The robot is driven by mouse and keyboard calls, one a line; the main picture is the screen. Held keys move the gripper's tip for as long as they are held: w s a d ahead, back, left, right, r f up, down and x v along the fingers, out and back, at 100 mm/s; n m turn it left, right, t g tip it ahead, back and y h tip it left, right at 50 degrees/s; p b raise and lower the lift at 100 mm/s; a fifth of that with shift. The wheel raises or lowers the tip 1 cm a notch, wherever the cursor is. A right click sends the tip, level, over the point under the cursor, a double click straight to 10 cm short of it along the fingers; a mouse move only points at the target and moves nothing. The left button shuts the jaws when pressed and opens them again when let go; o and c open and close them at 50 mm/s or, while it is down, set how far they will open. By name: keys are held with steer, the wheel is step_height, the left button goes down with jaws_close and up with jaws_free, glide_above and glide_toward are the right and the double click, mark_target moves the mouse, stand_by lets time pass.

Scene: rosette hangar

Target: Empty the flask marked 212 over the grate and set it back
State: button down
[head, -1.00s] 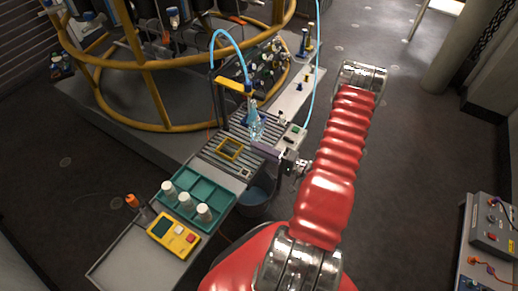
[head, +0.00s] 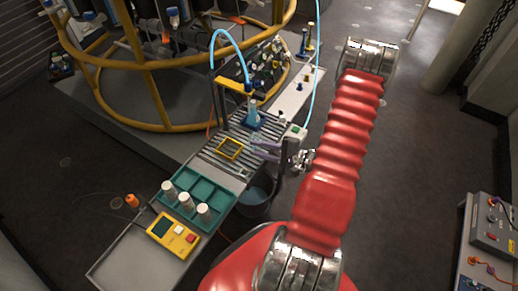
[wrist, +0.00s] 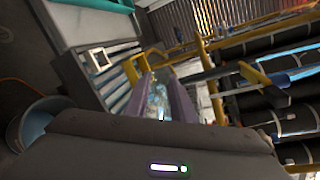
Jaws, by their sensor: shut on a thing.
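My gripper (wrist: 161,102) is shut on a clear glass flask (wrist: 158,96), which sits between its two pale purple fingers in the wrist view. In the head view the flask (head: 262,144) is a faint glassy shape, tilted well over, close above the slatted grate (head: 213,157). My gripper (head: 272,148) is at the grate's right edge. I cannot read any number on the flask or tell whether liquid is in it.
A blue flask-like vessel (head: 252,116) stands under the blue hose. A teal tray (head: 213,192) with white-capped jars and a yellow meter (head: 172,235) are at the near end. A bucket (head: 254,201) hangs below. A yellow-railed rack (head: 150,85) stands behind.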

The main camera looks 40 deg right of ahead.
steer(key=shift+s+a+r+m+g, duration=0.15)
steer(key=shift+r+m+g, duration=0.15)
steer(key=shift+m+g, duration=0.6)
step_height(320, 180, up, 7)
steer(key=m+g+y, duration=0.2)
steer(key=m+g, duration=0.1)
steer(key=m, duration=0.3)
steer(key=shift+w+d+y, duration=0.35)
steer(key=shift+y, duration=0.05)
